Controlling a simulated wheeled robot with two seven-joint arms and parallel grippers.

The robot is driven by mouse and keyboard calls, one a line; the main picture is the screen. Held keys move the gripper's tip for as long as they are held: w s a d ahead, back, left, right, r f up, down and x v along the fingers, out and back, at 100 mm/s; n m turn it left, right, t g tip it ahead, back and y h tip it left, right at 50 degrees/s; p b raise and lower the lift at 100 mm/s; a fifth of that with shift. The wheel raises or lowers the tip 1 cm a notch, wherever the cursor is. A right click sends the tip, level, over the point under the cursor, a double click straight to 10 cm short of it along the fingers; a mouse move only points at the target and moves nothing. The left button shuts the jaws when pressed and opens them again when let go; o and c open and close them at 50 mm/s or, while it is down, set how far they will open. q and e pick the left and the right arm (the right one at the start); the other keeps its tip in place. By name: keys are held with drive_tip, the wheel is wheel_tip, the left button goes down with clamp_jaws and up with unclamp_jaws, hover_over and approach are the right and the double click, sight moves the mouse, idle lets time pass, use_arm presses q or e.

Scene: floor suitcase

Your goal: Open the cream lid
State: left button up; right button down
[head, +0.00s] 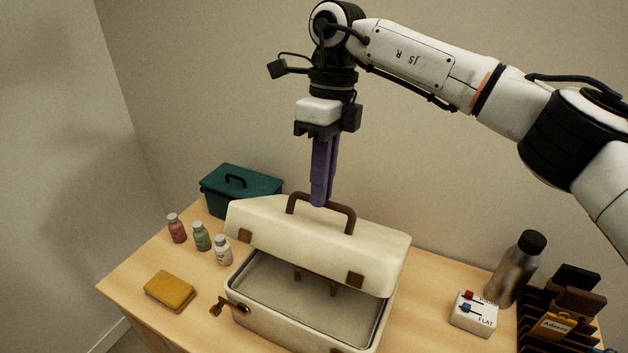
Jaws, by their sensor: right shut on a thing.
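The cream lid (310,235) belongs to a cream suitcase (300,336) on the wooden table. The lid is raised and tilted up at the back, so the grey, empty-looking inside of the case shows. A brown handle (336,211) sits on the lid. My right gripper (319,203) points down from above, with its purple fingers shut on the lid handle. A second brown handle or bracket (316,280) shows at the opening. A brass latch or key (228,307) sticks out at the case's left side. My left gripper is not in view.
A teal box (240,190) stands behind left. Three small bottles (201,236) and a yellow block (170,291) are on the left. A white switch box (474,314), a metal bottle (517,268) and a dark rack (560,320) stand on the right. The wall (450,150) is close behind.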

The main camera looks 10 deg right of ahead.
drive_tip(key=shift+w+d+p, duration=0.4)
drive_tip(key=shift+w+d, duration=0.2)
drive_tip(key=shift+w, duration=0.05)
drive_tip(key=c, duration=1.8)
unclamp_jaws()
drive_tip(key=shift+r, duration=0.1)
drive_tip(key=r, duration=0.3)
drive_tip(key=w+r, duration=0.1)
drive_tip(key=r, duration=0.2)
drive_tip(key=d+r, duration=0.1)
drive_tip(key=r, duration=0.3)
drive_tip(key=shift+w, duration=0.25)
